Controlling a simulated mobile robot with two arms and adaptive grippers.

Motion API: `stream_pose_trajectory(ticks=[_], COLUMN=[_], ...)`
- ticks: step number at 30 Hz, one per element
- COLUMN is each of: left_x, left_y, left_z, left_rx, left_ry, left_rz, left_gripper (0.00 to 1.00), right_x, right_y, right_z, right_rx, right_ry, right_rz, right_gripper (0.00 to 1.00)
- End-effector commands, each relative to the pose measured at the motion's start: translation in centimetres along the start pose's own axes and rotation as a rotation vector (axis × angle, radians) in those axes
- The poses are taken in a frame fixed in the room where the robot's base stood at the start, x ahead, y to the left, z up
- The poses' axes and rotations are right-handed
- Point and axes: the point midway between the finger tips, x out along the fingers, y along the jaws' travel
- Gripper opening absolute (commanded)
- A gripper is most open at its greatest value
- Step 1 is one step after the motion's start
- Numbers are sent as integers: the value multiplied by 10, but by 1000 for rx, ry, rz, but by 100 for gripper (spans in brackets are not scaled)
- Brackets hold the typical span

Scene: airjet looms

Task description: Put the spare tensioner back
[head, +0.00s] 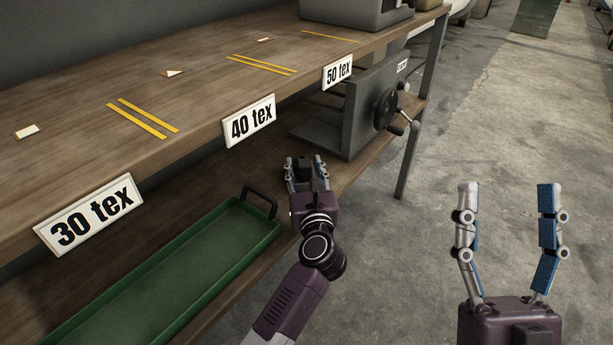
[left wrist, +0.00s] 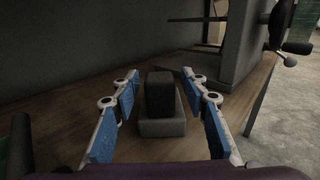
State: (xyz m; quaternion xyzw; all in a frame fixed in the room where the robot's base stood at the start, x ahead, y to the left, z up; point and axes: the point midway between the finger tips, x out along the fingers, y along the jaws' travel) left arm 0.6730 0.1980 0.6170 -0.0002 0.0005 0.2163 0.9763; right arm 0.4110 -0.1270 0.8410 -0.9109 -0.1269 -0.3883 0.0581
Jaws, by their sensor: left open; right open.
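A small dark block on a grey base, which looks like the spare tensioner (left wrist: 160,95), stands upright on the lower wooden shelf. In the head view only a little of it shows between my left fingers. My left gripper (head: 304,162) is open, with one finger on each side of the block. In the left wrist view gaps show between the block and the blue finger pads. My right gripper (head: 509,192) is open and empty above the concrete floor, to the right of the bench.
A green tray (head: 245,222) with a dark handle lies on the lower shelf, left of my left gripper. A grey machine with a handwheel (head: 386,109) stands behind it. The upper shelf has yellow lines and signs 30 tex (head: 90,215), 40 tex (head: 249,121) and 50 tex (head: 338,71).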

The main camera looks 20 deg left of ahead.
Motion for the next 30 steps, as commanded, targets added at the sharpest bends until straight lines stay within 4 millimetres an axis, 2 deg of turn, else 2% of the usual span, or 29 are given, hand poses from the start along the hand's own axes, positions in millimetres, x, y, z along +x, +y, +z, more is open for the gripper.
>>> stream_pose_trajectory(ticks=[9,14,17,20,24,27,30], left_x=[-49,-61,-66,-77,-107,-134,-163], left_y=[0,2,11,27,42,44,40], left_z=[0,3,19,51,107,140,162], left_rx=[1,16,112,323,761,1097,1442], left_ry=[2,-10,-73,-199,-424,-571,-702], left_rz=[0,2,8,30,95,165,253], left_gripper=[41,41,41,41,41,41,41], right_x=[-4,-7,-7,-8,-8,-8,-8], right_y=[5,6,6,6,6,6,6], right_z=[47,58,59,59,59,59,59], right_rx=[-10,-11,-12,-12,-12,-11,-11], right_ry=[-224,-272,-279,-279,-279,-279,-279], right_rz=[8,10,11,11,11,11,11], right_gripper=[63,63,63,63,63,63,63])
